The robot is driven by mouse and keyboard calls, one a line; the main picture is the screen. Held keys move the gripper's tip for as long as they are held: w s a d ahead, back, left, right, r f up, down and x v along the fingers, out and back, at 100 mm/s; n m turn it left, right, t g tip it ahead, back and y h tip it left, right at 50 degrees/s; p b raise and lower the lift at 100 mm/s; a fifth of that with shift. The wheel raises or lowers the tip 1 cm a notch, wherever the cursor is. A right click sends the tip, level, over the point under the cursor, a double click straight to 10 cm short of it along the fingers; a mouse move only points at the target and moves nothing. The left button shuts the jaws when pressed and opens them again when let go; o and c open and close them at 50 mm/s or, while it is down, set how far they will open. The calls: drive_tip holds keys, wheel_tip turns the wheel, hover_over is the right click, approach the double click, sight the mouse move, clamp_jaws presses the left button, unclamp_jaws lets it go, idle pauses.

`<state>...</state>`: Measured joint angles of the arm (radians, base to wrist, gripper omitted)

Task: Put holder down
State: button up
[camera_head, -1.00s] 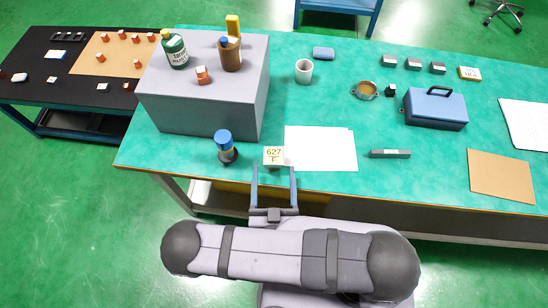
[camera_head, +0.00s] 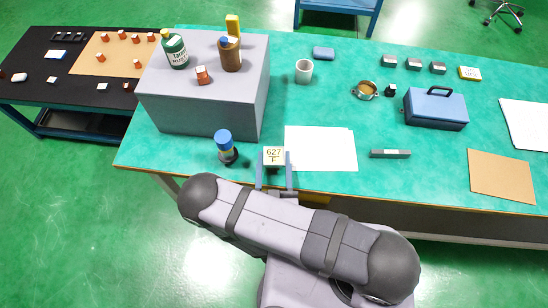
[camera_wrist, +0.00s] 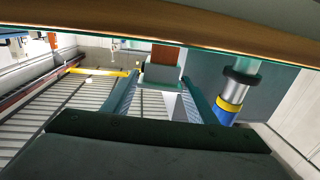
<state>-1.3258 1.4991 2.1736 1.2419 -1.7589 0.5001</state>
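The holder (camera_head: 274,156) is a small pale block marked 627, with a dark part below it, near the table's front edge. My gripper (camera_head: 274,171) has one blue finger on each side of it, with narrow gaps seeming to show between fingers and block. In the wrist view, a pale block with an orange-brown part (camera_wrist: 162,73) shows between the fingertips of my gripper (camera_wrist: 160,82). Contact with the fingers cannot be made out. The holder's underside is hidden.
A blue-capped cylinder on a dark base (camera_head: 225,148) stands just left of the holder. White paper (camera_head: 325,150) lies to the right, with a grey bar (camera_head: 390,154) beyond. A grey box (camera_head: 205,100) stands behind left. The blue toolbox (camera_head: 435,108) is farther right.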

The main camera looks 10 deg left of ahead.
sight(274, 162)
clamp_jaws()
drive_tip(key=shift+r, duration=0.15)
wheel_tip(274, 162, up, 10)
drive_tip(key=p, duration=0.8)
drive_tip(key=w+d+r+m+h, duration=0.1)
drive_tip(key=w+d+m+h, duration=0.1)
drive_tip(key=d, duration=0.4)
drive_tip(key=w+d+r+m+g+h, duration=0.1)
drive_tip(key=w+d+r+m+h, duration=0.1)
drive_tip(key=d+h, duration=0.3)
drive_tip(key=w+d+r+m+g+h, duration=0.1)
drive_tip(key=w+d+m+h, duration=0.1)
drive_tip(key=d, duration=0.7)
drive_tip(key=shift+w+d+r+m+h, duration=0.15)
drive_tip(key=shift+w+m+h, duration=0.15)
drive_tip(key=shift+m+h, duration=0.65)
